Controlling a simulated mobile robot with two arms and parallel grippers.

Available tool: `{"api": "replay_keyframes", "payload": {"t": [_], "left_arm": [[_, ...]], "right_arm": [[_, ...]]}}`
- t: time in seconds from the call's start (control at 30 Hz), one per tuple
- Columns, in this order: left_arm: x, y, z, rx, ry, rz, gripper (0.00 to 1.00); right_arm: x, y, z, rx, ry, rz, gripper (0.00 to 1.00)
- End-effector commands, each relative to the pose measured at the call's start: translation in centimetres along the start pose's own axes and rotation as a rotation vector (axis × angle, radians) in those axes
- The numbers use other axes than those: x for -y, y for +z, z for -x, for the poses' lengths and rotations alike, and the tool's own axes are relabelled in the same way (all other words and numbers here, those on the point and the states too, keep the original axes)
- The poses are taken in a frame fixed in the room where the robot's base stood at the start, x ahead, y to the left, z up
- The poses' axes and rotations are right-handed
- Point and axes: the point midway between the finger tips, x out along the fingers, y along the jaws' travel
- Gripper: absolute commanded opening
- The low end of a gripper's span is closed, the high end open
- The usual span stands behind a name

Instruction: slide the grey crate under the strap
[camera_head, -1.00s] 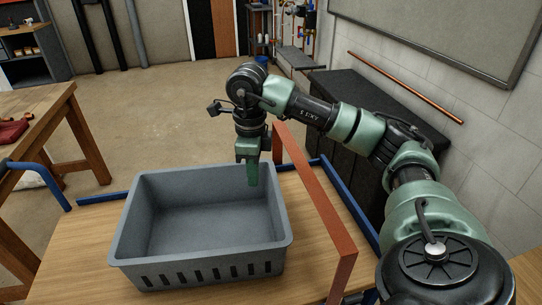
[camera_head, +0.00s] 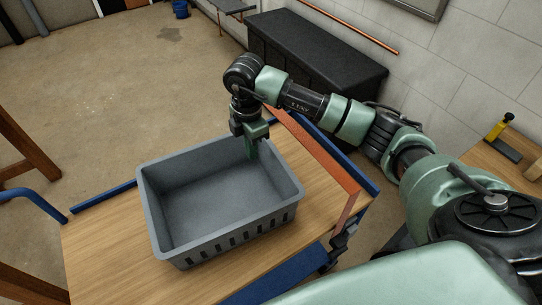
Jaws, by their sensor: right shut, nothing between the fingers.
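The grey crate (camera_head: 174,222) stands upright and open-topped on a wooden cart top (camera_head: 105,240). It looks empty. The strap is a flat orange-brown band (camera_head: 318,152) spanning the cart to the right of the crate. The crate is beside the strap, with most of it clear to the left. My right gripper (camera_head: 252,150) points down at the crate's far right corner, its shut fingers just inside the rim. Nothing is held between them. Whether they touch the crate wall I cannot tell. My left gripper is out of view.
Blue rails (camera_head: 360,180) edge the cart. A black cabinet (camera_head: 310,55) stands along the wall behind. At right is a wooden bench (camera_head: 490,160) with a yellow-handled tool (camera_head: 497,128). Open floor (camera_head: 120,90) lies behind and left.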

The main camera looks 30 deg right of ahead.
Motion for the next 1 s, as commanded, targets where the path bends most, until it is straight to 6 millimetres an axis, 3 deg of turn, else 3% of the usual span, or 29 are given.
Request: {"api": "replay_keyframes", "payload": {"t": [0.17,0.57,0.73,1.0], "left_arm": [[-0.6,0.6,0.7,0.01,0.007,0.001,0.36],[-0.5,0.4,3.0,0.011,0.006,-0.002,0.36],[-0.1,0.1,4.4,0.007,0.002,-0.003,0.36],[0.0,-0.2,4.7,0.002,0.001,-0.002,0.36]], "right_arm": [[0.1,0.0,-1.8,0.0,-0.004,-0.009,0.0],[0.2,-0.1,-10.1,0.0,-0.004,-0.006,0.0],[0.1,2.8,-9.6,0.002,-0.001,-0.007,0.0],[0.0,4.0,-9.8,-0.001,0.0,-0.004,0.0]]}}
